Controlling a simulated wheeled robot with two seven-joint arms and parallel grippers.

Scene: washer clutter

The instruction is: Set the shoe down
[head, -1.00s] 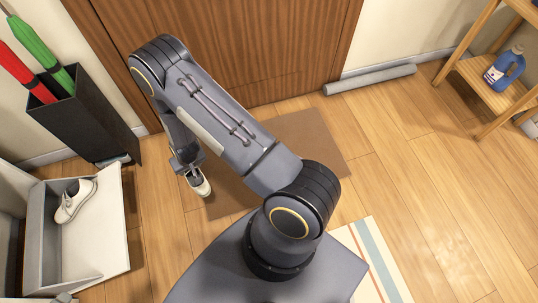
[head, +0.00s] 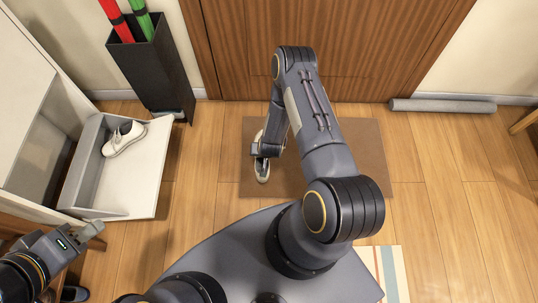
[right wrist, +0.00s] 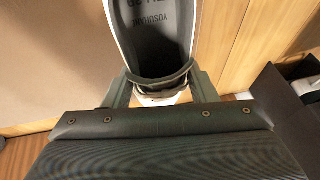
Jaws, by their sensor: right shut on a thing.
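A white shoe with a grey inside (head: 262,172) is held by my right gripper (head: 267,149) and appears over the left part of the brown mat (head: 350,150). In the right wrist view, the shoe (right wrist: 162,45) fills the top middle. The fingers of my right gripper (right wrist: 160,90) press on both sides of its heel end. I cannot tell whether its sole touches the mat. A similar white shoe (head: 123,138) sits in the open white shoe compartment (head: 134,186) at left. My left gripper (head: 92,231) is below that compartment; its jaw gap is unclear.
A black umbrella stand (head: 157,75) with red and green umbrellas stands behind the compartment. A wooden door (head: 300,25) is behind the mat. A grey roll (head: 443,105) lies along the right wall. Dark shoes (head: 75,294) show at lower left.

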